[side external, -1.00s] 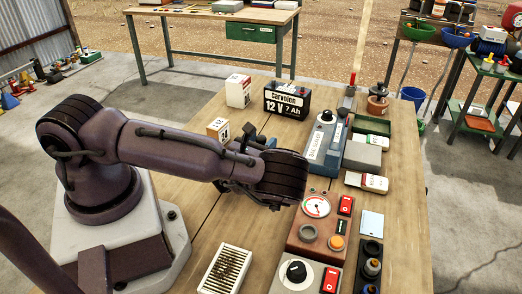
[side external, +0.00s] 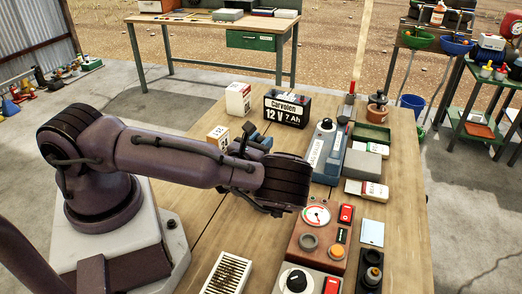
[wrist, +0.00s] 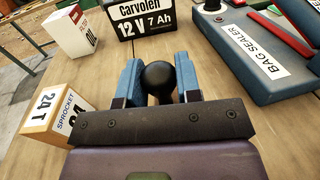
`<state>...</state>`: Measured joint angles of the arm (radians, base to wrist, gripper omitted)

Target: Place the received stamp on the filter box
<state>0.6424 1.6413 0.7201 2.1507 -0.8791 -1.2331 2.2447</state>
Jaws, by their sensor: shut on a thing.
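The filter box (side external: 238,98) is a small white carton with red print, standing left of the black battery. It also shows at the upper left of the wrist view (wrist: 74,28). My gripper (wrist: 158,76) has its blue fingers closed on the round black knob (wrist: 158,77) of the stamp. The stamp's lower part is hidden behind the gripper, so I cannot tell its height above the table. In the side view my gripper (side external: 256,141) is in front of the battery, right of the sprocket box and nearer the camera than the filter box.
A battery (side external: 289,108) stands beyond my gripper, and a sprocket box (wrist: 57,112) is close on its left. A bag sealer (side external: 326,150) lies to the right. Control boxes (side external: 316,236) and a slotted white box (side external: 228,274) are nearer. Bare wood lies between the sprocket box and battery.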

